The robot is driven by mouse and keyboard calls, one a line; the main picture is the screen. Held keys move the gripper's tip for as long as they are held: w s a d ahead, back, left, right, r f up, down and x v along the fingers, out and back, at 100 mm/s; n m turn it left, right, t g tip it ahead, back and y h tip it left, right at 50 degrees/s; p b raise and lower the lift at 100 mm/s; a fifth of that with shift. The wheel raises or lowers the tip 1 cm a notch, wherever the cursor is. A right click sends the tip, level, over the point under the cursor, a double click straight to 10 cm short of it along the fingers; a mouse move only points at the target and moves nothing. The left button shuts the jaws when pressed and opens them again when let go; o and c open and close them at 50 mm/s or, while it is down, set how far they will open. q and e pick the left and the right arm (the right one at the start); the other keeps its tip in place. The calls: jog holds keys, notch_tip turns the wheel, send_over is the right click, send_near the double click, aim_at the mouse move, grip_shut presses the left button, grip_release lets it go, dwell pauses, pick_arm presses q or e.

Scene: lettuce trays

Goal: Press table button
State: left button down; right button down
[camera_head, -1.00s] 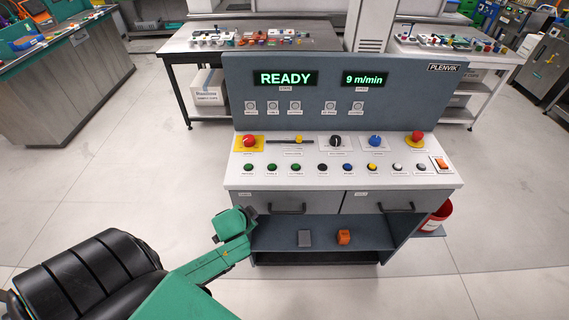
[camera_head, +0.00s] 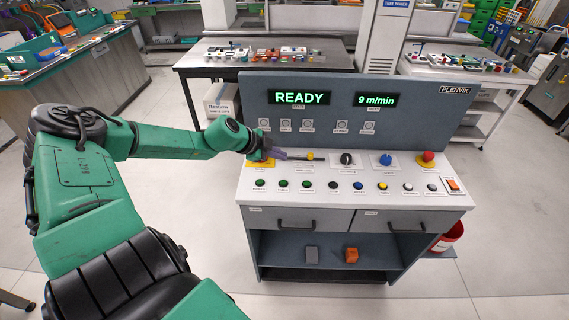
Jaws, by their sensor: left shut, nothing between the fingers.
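A control console (camera_head: 349,191) stands ahead, with a front row of small round buttons on its white top. The row starts at the left with a green button (camera_head: 260,183), a second green button (camera_head: 283,183) and a third green button (camera_head: 307,184). The labels under them are too small to read surely, so I cannot tell which is the table button. My left gripper (camera_head: 279,154) is shut and empty, over the console's back left corner behind the green buttons. It hides the red button on the yellow plate (camera_head: 259,165). My right gripper is not in view.
Behind the front row are a yellow-handled slider (camera_head: 310,156), a black knob (camera_head: 347,159), a blue knob (camera_head: 386,159) and a red mushroom button (camera_head: 428,158). The upright panel (camera_head: 440,115) rises behind them, its display (camera_head: 299,97) reading READY. An orange switch (camera_head: 453,185) is at right.

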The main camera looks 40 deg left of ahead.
aim_at(283, 182)
pick_arm(q)
jog(key=shift+a, duration=0.1)
notch_tip(283, 182, down, 9)
jog(key=b, duration=0.8)
jog(key=shift+r+b, duration=0.1)
jog(key=shift+b, duration=0.2)
dwell(1.5)
jog(key=shift+f+b, duration=0.4)
jog(key=shift+f+b, duration=0.45)
dwell(0.5)
jog(key=shift+r+p, duration=0.8)
jog(key=shift+r, duration=0.05)
